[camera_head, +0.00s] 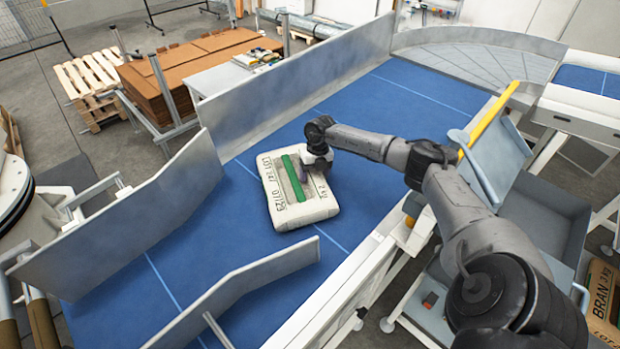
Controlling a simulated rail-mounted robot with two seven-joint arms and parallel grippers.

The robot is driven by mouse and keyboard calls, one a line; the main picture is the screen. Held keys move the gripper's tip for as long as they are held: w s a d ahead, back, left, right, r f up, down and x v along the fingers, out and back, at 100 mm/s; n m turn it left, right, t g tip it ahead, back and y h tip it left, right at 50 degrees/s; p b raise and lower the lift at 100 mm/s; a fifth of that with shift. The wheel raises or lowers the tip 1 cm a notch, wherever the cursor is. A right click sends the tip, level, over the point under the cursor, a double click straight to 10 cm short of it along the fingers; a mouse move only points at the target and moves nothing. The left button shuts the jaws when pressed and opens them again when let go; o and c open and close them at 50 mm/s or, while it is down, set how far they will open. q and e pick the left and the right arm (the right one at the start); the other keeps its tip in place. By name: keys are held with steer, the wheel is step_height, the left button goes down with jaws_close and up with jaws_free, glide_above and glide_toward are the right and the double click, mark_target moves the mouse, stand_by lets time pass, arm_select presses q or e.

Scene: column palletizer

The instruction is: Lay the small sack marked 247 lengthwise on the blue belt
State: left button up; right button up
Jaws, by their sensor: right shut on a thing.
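A pale sack (305,211) with a green stripe and dark printed markings lies on the blue belt (388,107). Part of its print looks like "LOT 247", but it is small. My left gripper is not in view.
Grey guide walls (300,82) flank the belt, and a shorter angled guide (240,292) stands in front of the sack. A brown BRAN sack (604,300) lies at the lower right. Wooden pallets (88,85) and a white table (222,78) are beyond the belt.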

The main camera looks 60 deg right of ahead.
steer(key=shift+s+d+r+b, duration=0.1)
steer(key=shift+s+d+b, duration=0.2)
steer(key=shift+d, duration=0.45)
steer(key=shift+s+d+f+b, duration=0.1)
steer(key=shift+s+d+b, duration=0.2)
steer(key=shift+d, duration=0.45)
steer(key=shift+s+d+r+b, duration=0.1)
steer(key=shift+s+d+b, duration=0.2)
steer(key=shift+d, duration=0.45)
steer(key=shift+s+d+b, duration=0.25)
steer(key=shift+d+b, duration=0.25)
steer(key=shift+d, duration=0.3)
steer(key=shift+s+d+r, duration=0.1)
steer(key=shift+d, duration=0.1)
steer(key=shift+r+m+p, duration=0.2)
steer(key=shift+m+p, duration=0.3)
steer(key=shift+m+t+p, duration=0.3)
steer(key=shift+m+p, duration=0.9)
steer(key=shift+p, duration=0.05)
steer(key=shift+m+p, duration=0.65)
steer(key=shift+m, duration=0.05)
steer(key=shift+f+m+p, duration=0.15)
steer(key=shift+m+p, duration=0.15)
steer(key=shift+m, duration=0.1)
